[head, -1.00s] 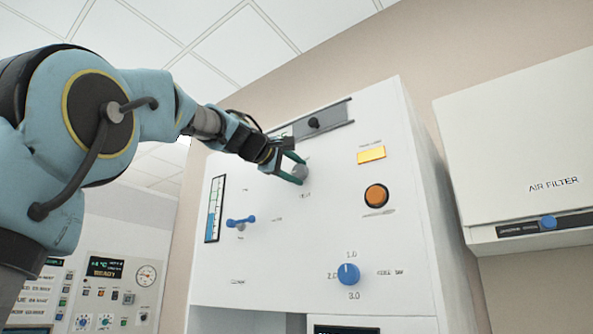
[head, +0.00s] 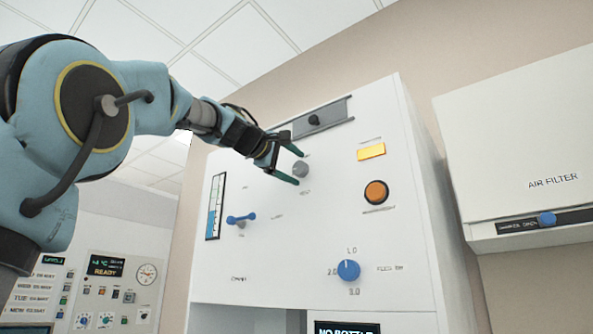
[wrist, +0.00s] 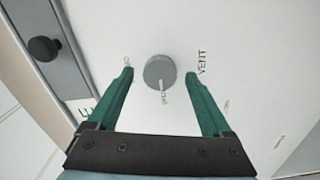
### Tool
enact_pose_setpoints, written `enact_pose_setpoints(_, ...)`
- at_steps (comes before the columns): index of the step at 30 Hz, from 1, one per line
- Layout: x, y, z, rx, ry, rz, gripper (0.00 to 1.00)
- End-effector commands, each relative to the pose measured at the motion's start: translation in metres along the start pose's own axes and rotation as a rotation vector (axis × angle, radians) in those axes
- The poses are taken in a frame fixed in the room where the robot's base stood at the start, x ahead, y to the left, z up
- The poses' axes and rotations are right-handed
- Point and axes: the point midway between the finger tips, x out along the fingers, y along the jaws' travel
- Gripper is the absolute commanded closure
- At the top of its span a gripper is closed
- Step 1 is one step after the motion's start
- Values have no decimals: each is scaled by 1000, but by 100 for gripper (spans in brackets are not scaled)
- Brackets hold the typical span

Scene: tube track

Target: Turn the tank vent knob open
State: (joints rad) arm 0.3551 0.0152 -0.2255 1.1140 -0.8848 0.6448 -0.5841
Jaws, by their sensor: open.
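The grey round vent knob (head: 300,169) is on the upper part of the white panel. In the wrist view the knob (wrist: 160,72) shows a pale mark on its lower edge, with small lettering under it and the word VENT to its right. My gripper (head: 301,168) is open, its green fingers spread. In the wrist view my gripper (wrist: 160,74) has one fingertip on each side of the knob, with a gap on both sides. The fingertips look level with the knob's lower part, and I cannot tell how far they are from the panel.
A black knob on a grey strip (head: 314,121) is above the vent knob. A blue lever (head: 240,219), an orange button (head: 376,192), a lit yellow lamp (head: 371,152) and a blue dial (head: 348,271) share the panel. An air filter box (head: 523,150) hangs at right.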

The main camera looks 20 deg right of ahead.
Motion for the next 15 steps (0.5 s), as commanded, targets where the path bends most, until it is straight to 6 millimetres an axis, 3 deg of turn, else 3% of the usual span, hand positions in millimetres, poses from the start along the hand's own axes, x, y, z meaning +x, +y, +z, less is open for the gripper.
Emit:
enact_pose_setpoints(9,-63,-4,1,1,3,2,17)
enact_pose_setpoints(15,-88,-3,0,0,3,0,17)
